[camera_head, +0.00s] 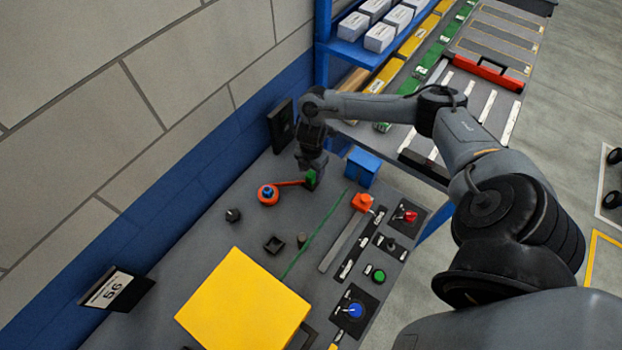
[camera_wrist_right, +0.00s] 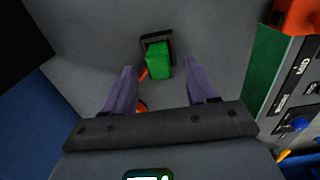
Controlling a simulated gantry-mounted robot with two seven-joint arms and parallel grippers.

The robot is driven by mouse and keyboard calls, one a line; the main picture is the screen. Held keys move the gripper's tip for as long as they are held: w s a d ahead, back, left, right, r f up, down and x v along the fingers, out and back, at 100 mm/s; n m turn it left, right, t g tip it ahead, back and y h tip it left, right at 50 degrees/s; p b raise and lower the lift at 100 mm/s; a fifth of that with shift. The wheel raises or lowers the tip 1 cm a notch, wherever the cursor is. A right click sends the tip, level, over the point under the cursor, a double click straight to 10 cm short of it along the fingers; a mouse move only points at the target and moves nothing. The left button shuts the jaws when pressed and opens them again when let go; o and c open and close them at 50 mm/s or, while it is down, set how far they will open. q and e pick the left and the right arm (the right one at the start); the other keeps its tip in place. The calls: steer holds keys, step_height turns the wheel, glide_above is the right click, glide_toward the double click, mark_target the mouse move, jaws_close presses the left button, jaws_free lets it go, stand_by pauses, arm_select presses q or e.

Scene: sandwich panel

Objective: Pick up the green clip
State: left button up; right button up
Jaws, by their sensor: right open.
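The green clip (camera_head: 311,177) is a small green block on the grey panel, right below my right gripper (camera_head: 313,166). In the right wrist view the green clip (camera_wrist_right: 158,62) stands at a dark square frame (camera_wrist_right: 172,40), ahead of my right gripper (camera_wrist_right: 161,76). The two fingers are spread apart with nothing held between them. The clip lies near the line between the fingertips; I cannot tell whether they touch it. A red-orange strip (camera_head: 290,183) runs from the clip to a round orange and blue part (camera_head: 268,194). My left gripper is not in view.
The panel also carries a blue box (camera_head: 362,167), an orange block (camera_head: 362,202), a black knob (camera_head: 233,215), a large yellow block (camera_head: 243,306) and several buttons. A wall stands behind it. A shelf with white boxes (camera_head: 380,38) is at the top.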

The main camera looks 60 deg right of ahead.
mark_target(311, 174)
steer(key=shift+f, duration=1.55)
steer(key=c, duration=1.1)
